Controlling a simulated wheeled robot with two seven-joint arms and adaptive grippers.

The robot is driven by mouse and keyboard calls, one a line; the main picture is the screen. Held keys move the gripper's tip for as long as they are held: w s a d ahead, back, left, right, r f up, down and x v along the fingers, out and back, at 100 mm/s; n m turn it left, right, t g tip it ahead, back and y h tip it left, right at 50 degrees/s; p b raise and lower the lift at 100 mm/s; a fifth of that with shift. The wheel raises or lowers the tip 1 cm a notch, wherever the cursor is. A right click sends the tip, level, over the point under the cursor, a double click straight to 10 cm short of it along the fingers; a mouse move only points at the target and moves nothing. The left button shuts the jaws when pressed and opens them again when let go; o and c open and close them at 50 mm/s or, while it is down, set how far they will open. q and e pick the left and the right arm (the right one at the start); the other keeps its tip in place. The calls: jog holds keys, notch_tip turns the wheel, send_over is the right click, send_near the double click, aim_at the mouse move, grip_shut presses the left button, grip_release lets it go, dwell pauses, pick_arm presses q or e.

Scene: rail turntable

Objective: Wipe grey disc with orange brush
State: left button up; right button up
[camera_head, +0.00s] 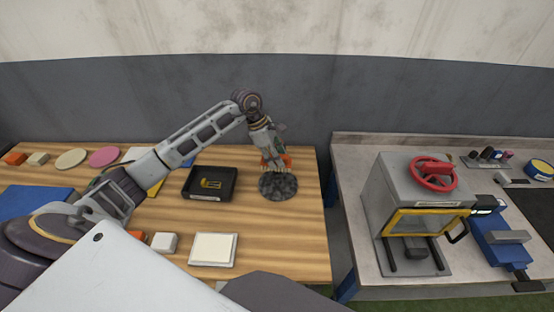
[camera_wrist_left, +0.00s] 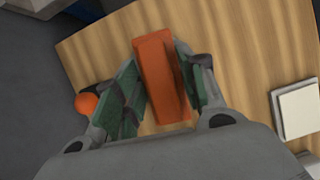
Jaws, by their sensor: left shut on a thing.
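The grey disc (camera_head: 278,188), dark and mottled, lies flat near the right edge of the wooden table in the head view. My left gripper (camera_head: 273,153) points down above its far part. The gripper is shut on the orange brush (camera_head: 287,160), with a finger on each side of it. The brush's pale lower end is at the disc's far part; I cannot tell whether it touches. In the left wrist view the orange brush (camera_wrist_left: 158,75) sits between the green-padded fingers of the gripper (camera_wrist_left: 162,88). I cannot make out the disc in that view.
A black tray (camera_head: 210,197) with a yellow item stands left of the disc. A cream square block (camera_head: 213,250) and a small white block (camera_head: 164,243) lie nearer. Pink and cream discs lie far left. A gap separates this table from the right bench (camera_head: 350,235) with a grey box.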

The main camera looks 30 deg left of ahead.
pick_arm(q)
jog(key=shift+w, duration=0.5)
jog(key=shift+w+n, duration=0.25)
jog(key=shift+n, duration=0.05)
jog(key=shift+r, duration=0.1)
jog(key=shift+a, duration=0.1)
jog(key=shift+f, duration=0.2)
jog(key=shift+f+b, duration=0.95)
jog(key=shift+f, duration=1.15)
jog(key=shift+f+b, duration=0.5)
jog(key=shift+f, duration=0.65)
